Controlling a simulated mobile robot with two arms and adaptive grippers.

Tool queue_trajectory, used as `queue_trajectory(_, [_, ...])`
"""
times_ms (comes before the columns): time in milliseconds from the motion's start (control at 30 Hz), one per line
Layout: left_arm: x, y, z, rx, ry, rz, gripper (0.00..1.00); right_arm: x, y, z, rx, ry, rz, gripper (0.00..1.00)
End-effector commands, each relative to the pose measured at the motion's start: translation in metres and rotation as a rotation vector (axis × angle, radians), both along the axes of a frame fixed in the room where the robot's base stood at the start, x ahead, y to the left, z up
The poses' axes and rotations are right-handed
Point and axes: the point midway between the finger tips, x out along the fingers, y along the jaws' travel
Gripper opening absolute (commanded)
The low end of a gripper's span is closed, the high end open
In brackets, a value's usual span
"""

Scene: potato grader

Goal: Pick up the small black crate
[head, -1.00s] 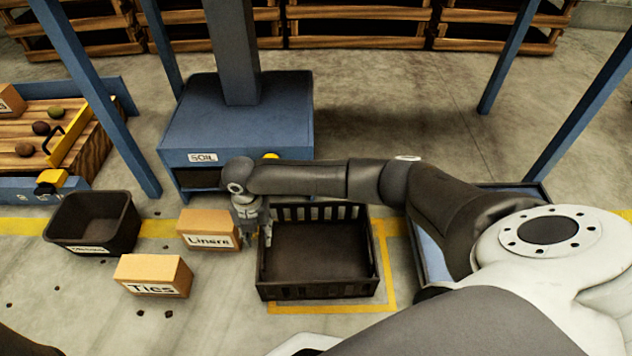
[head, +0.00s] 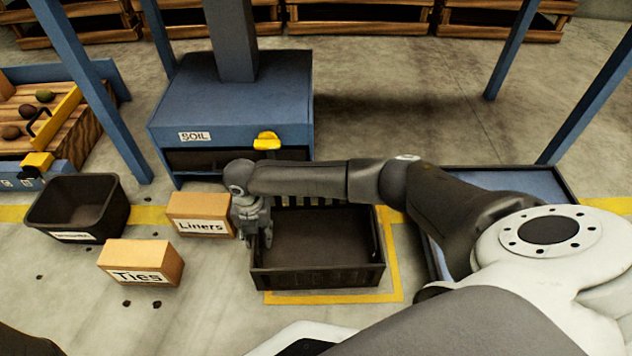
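The small black crate (head: 318,277) stands on the floor in the head view, inside a yellow taped outline, and looks empty. My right gripper (head: 256,240) points down at the crate's left wall, with one finger showing on the inner side of that wall. The other finger is near the outer side. Whether the fingers press on the wall is too small to tell. My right forearm passes over the crate's far edge and hides part of it. My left gripper is not in view.
A Liners box (head: 201,215) sits close to the left of my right gripper. A Ties box (head: 140,263) and a dark bin (head: 80,208) are further left. The blue soil cabinet (head: 228,105) stands behind. A blue tray (head: 515,184) lies to the right.

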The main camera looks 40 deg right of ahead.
Motion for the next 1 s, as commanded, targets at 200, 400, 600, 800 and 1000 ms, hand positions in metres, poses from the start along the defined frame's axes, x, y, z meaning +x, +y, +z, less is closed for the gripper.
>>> queue_trajectory(200, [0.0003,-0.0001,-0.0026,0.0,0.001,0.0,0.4,0.0002,0.0002,-0.0026,0.001,-0.001,0.0,0.32])
queue_trajectory(400, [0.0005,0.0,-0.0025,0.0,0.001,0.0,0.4,0.0002,0.0003,-0.0026,0.001,-0.001,0.0,0.15])
queue_trajectory(600, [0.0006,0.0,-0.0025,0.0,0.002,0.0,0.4,0.0001,0.0002,-0.0027,0.0,0.0,0.0,0.0])
queue_trajectory(800, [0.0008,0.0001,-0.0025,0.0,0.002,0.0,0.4,0.0,0.0002,-0.0027,0.0,0.0,0.0,0.0])
queue_trajectory(1000, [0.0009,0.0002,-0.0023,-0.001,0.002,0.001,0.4,0.0004,0.0,-0.002,-0.001,-0.001,0.0,0.0])
